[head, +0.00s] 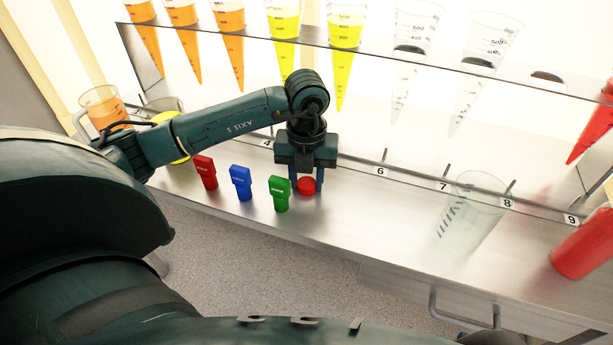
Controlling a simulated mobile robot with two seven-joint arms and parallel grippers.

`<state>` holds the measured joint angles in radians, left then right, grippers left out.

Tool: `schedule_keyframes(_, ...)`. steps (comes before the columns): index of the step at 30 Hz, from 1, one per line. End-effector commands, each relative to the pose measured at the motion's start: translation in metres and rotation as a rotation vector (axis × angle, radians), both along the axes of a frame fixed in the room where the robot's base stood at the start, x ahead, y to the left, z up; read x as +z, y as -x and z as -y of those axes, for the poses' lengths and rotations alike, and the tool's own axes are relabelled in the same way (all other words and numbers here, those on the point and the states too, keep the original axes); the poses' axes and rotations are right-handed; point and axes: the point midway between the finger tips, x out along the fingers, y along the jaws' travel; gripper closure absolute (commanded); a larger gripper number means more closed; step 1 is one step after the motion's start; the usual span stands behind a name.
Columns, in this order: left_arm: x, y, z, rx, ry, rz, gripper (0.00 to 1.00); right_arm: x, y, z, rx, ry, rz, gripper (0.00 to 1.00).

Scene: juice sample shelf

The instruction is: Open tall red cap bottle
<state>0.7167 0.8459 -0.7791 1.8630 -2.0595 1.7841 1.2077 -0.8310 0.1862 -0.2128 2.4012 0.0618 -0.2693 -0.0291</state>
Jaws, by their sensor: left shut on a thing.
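A small round red cap (307,187) is between the fingers of my left gripper (307,180), just above or at the front part of the counter. The gripper points down and is shut on the cap, with one blue-grey finger on each side. I cannot tell whether a bottle body is under the cap, because the gripper hides part of it. The green one is close to the left finger. My right gripper is not in view.
A glass shelf (370,52) above holds several cones with orange, yellow or clear contents. A clear beaker (468,215) and a large red container (583,243) stand on the metal counter (380,222) at right. Orange (105,108) and yellow (176,150) containers are at left.

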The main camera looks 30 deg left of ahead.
Motion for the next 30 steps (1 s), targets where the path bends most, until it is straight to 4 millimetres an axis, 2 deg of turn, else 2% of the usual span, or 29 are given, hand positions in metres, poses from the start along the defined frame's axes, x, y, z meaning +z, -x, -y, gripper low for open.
schedule_keyframes(3, -0.004, 0.0, 0.0, 0.0, 0.0, 0.0, 0.92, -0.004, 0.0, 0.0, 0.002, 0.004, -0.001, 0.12)
schedule_keyframes(4, -0.004, 0.0, 0.0, 0.0, 0.0, 0.0, 0.64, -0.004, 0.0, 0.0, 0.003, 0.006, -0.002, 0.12)
schedule_keyframes(12, -0.003, 0.0, 0.0, 0.0, 0.0, 0.0, 0.43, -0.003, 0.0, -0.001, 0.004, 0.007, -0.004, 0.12)
schedule_keyframes(18, -0.002, 0.0, 0.0, 0.0, 0.0, 0.0, 0.43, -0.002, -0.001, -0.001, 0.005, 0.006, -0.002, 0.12)
schedule_keyframes(22, 0.005, 0.0, 0.0, 0.0, 0.0, 0.002, 0.43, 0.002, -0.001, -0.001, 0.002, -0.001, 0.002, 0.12)
schedule_keyframes(26, 0.026, -0.001, 0.0, -0.001, 0.0, 0.005, 0.43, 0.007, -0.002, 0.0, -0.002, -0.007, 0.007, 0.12)
schedule_keyframes(30, 0.058, -0.001, 0.0, 0.0, 0.0, 0.007, 0.43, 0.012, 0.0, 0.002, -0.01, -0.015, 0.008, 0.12)
